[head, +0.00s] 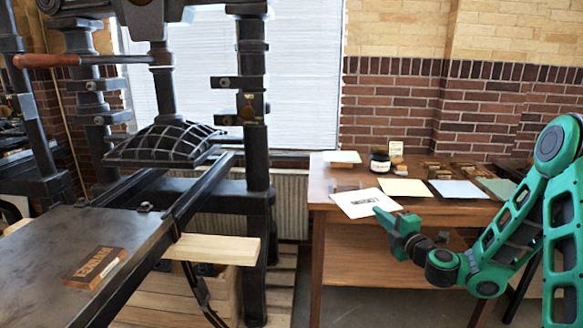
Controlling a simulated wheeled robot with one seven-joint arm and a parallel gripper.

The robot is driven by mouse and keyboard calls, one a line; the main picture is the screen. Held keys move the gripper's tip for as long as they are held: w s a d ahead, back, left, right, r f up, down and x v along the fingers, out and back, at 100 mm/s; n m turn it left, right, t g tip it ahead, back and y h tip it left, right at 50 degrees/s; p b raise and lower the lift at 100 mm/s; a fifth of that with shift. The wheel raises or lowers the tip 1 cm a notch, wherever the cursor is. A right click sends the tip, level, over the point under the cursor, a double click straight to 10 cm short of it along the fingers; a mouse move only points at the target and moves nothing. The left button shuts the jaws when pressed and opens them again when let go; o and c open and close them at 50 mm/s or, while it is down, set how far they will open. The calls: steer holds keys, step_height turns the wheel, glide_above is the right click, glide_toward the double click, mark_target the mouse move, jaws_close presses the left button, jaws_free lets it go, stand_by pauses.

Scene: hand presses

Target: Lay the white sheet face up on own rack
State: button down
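A white sheet (355,203) with a dark printed mark facing up is in the head view, at the left front of the wooden table. It overlaps the table's front edge in the picture. My green gripper (382,214) is at the sheet's lower right edge and appears shut on it; the fingertips are small and partly hidden. Whether the sheet touches the tabletop I cannot tell. Flat cream (403,187), pale blue (458,190) and green (499,188) sheets lie in a row to the right. A white flat piece (342,157) is at the back left; which rack belongs to the white sheet is not clear.
The wooden table (330,230) also holds a dark jar (380,162), a small card (396,149) and several small brown blocks at the back. A large black hand press (165,140) stands left, with a lettered wooden block (94,267) on its bed. A pale board (212,248) juts out beside it.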

steer(key=m, duration=1.2)
steer(key=shift+f, duration=0.1)
stand_by(0.4)
steer(key=shift+w+d+f+m+t+h, duration=0.15)
steer(key=shift+w+d+f+m+h, duration=0.15)
steer(key=shift+w+m+h, duration=0.45)
steer(key=shift+w+d+f+m+t+h, duration=0.1)
steer(key=shift+w+d+f+m+h, duration=0.3)
steer(key=shift+h, duration=0.6)
steer(key=shift+w+d+f+m+t+h, duration=0.15)
steer(key=shift+w+d+m+h, duration=0.1)
steer(key=shift+w+m+h, duration=0.5)
steer(key=shift+r, duration=0.2)
